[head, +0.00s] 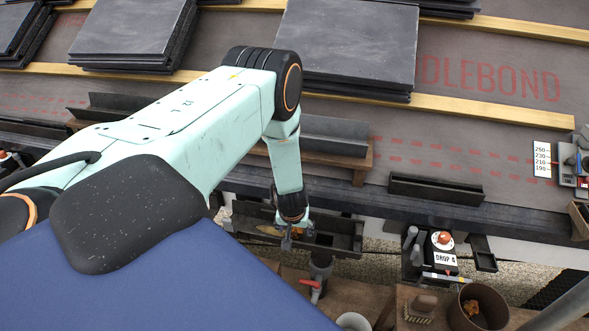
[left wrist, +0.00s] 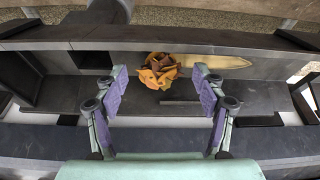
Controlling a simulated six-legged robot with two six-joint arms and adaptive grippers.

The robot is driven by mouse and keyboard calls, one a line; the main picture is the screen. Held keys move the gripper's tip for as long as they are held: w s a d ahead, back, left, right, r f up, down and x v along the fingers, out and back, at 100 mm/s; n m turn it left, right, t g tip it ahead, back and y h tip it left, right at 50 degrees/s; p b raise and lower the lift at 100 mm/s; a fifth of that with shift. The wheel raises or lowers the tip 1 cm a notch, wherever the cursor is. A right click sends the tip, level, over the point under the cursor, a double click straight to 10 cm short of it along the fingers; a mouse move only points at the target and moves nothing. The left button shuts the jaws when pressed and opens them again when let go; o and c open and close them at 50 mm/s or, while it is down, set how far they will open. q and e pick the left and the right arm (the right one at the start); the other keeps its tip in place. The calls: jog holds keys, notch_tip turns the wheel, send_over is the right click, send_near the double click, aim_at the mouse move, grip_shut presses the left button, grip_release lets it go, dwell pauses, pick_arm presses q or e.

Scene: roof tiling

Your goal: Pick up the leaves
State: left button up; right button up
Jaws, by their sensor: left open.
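A small clump of orange and brown leaves (left wrist: 158,72) lies in the dark gutter trough (left wrist: 75,92). My left gripper (left wrist: 161,95) is open in the left wrist view, with one finger on each side of the clump and a gap to it. In the head view my left gripper (head: 287,238) reaches down into the trough (head: 345,238), and the leaves are mostly hidden there. A pale flat wooden piece (left wrist: 215,62) lies just right of the leaves. My right gripper is not seen.
A brown bucket (head: 478,305) with some leaves in it stands at the lower right. A box marked DROP 6 (head: 443,254) stands right of the trough. Stacks of dark slates (head: 348,45) rest on the roof. A red-handled valve (head: 313,287) is below the trough.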

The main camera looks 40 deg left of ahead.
pick_arm(q)
jog(key=shift+w+a+f, duration=0.1)
jog(key=shift+f, duration=0.25)
jog(key=shift+r, duration=0.1)
jog(key=shift+c, duration=0.4)
jog(key=c, duration=0.8)
notch_tip(320, 180, up, 10)
jog(key=p, duration=0.7)
jog(key=shift+p, duration=0.3)
